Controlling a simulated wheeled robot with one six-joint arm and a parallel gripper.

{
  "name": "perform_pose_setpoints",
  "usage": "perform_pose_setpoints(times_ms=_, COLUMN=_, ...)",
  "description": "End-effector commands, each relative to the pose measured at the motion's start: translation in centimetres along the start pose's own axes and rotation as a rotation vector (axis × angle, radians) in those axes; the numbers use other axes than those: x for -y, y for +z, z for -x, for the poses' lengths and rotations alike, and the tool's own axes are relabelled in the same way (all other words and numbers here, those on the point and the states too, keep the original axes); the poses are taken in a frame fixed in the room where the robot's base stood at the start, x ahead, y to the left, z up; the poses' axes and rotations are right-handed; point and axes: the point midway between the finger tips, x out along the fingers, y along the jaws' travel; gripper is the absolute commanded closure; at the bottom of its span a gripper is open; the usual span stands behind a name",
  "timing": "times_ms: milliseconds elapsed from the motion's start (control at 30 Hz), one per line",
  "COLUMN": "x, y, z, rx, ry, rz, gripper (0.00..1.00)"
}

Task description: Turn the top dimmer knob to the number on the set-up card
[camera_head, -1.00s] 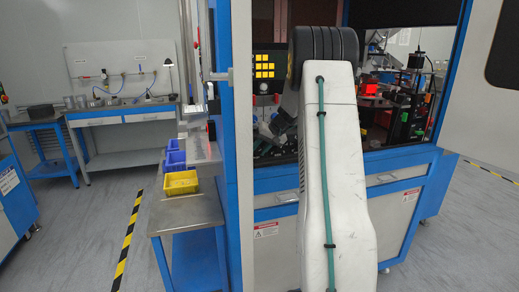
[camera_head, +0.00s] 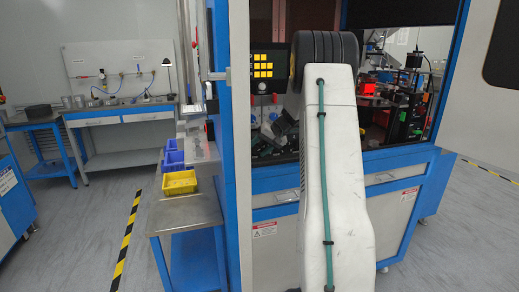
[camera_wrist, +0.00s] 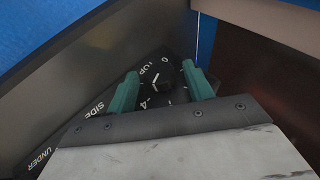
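A black dimmer knob (camera_wrist: 157,84) with a white pointer line shows in the wrist view. It sits on a dark panel (camera_wrist: 90,120) with white lettering reading "TOP", "SIDE" and "UNDER", beside the word "TOP". White scale figures, including a 4, show around it and are partly hidden by my fingers. My gripper (camera_wrist: 161,76) has its two green fingers apart, one on each side of the knob. I cannot tell whether either finger touches it. The set-up card cannot be made out. In the head view my arm hides much of the machine's opening.
A blue-framed machine (camera_head: 275,185) stands ahead, with a display of yellow squares (camera_head: 263,66) inside. A steel-topped side table (camera_head: 185,213) holds a yellow bin (camera_head: 180,183) and blue bins (camera_head: 174,160). A workbench (camera_head: 120,110) stands at the back left. In the wrist view a grey wall lies close on the left.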

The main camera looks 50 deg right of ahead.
Motion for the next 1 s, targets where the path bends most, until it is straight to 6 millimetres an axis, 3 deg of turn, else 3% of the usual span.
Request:
perform_pose_setpoints(times_ms=233, x=0.0, y=0.0, z=0.9, rx=-0.001, ry=0.000, rz=0.001, gripper=0.48)
perform_pose_setpoints(times_ms=633, x=-0.1, y=0.0, z=7.1, rx=-0.001, ry=0.000, rz=-0.001, gripper=0.48)
perform_pose_setpoints(times_ms=1000, x=-0.1, y=0.0, z=7.9, rx=0.000, ry=0.000, rz=-0.001, gripper=0.48)
